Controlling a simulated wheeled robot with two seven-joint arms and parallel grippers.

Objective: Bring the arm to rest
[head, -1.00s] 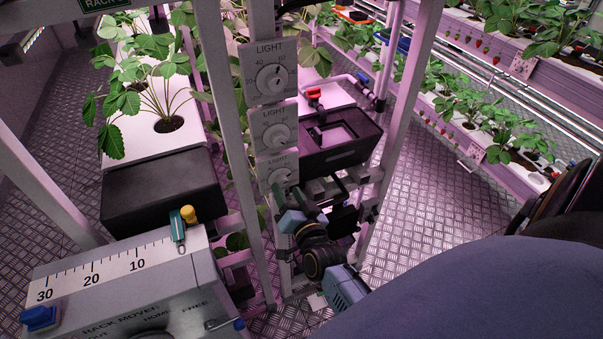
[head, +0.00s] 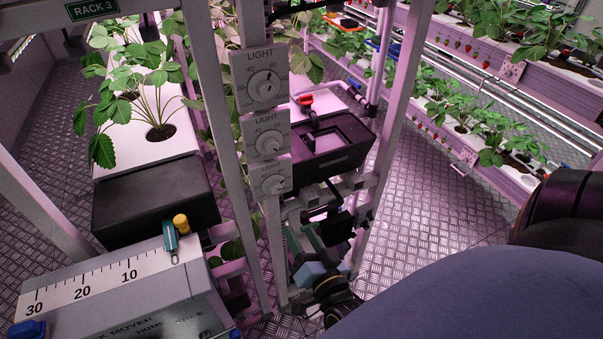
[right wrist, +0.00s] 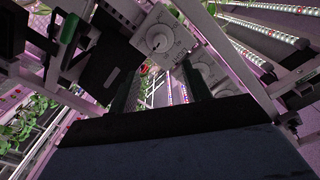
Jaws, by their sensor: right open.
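My right gripper (head: 322,228) is in the lower middle of the head view, in front of the rack post below the light dials. It is partly hidden by my own arm. Its jaws are open and I see nothing held between them. In the right wrist view, my two dark fingers (right wrist: 157,92) stand apart, with dials and rack parts showing beyond the gap. My left gripper is not in view.
Three light dials (head: 265,125) sit on the upright post. A dark tray (head: 325,150) is behind, right of the dials. The rack mover box (head: 120,300) stands lower left. A white planter (head: 140,155) is behind it. Open patterned floor (head: 425,210) lies right.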

